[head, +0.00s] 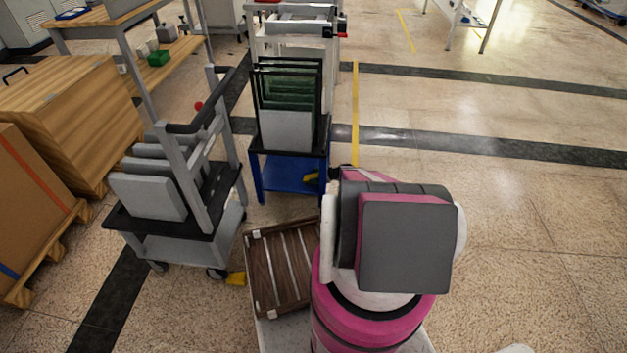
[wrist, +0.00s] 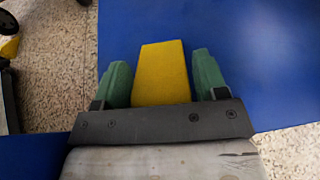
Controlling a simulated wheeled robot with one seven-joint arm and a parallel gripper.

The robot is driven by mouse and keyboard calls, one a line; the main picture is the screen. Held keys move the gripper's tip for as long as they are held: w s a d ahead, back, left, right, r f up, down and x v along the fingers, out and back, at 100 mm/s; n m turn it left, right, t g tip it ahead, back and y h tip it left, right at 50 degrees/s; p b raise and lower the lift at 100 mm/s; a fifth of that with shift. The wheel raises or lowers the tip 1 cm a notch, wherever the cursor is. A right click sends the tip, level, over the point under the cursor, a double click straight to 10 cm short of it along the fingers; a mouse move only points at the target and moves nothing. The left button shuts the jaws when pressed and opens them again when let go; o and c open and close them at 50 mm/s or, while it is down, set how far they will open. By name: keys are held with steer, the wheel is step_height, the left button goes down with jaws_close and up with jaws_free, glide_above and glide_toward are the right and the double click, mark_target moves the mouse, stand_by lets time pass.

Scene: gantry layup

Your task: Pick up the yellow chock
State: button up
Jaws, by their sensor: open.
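A yellow chock (wrist: 161,73) lies on the blue lower shelf (wrist: 240,50) of a cart. In the wrist view it sits between the two green fingers of my gripper (wrist: 162,82), which is open, with a narrow gap to the finger on the right and almost none on the left. The near end of the chock is hidden by the gripper body. In the head view the chock (head: 311,178) shows small on the blue shelf (head: 283,173); my arm hides my gripper there.
A second yellow block (head: 236,279) lies on the floor by the grey cart (head: 190,250). A wooden slatted crate (head: 283,265) is beside my body. Above the shelf, the blue cart's black top (head: 268,142) carries upright panels (head: 287,130). The floor at right is clear.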

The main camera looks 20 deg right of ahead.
steer(key=shift+w+a+f, duration=0.1)
steer(key=shift+w+a, duration=0.05)
steer(key=c, duration=0.8)
steer(key=shift+o, duration=0.2)
